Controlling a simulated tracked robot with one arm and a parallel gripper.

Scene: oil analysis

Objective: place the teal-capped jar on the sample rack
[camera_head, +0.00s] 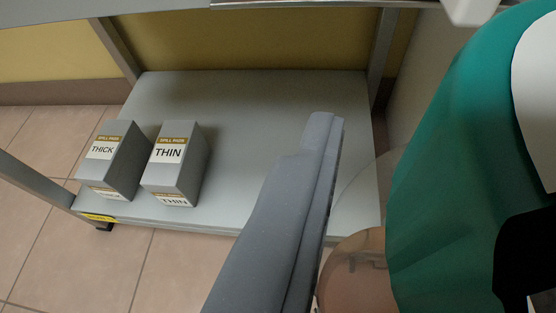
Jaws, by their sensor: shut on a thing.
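The teal-capped jar (445,160) is very close at the right side of the view. Its large teal cap has a white patch on it, and part of its clear body with brown contents shows below. My gripper (415,170) is shut on the jar. One long grey finger lies along the jar's left side, and a black part at the lower right covers some of the cap. The jar's far side and much of its body are cut off or hidden. I cannot make out the sample rack in this view.
A grey lower shelf (250,110) on metal legs stands below. Two grey spill-pack boxes stand on its left part, one marked THICK (107,160) and one marked THIN (175,165). The rest of the shelf looks bare. Tiled floor (40,145) shows at the left.

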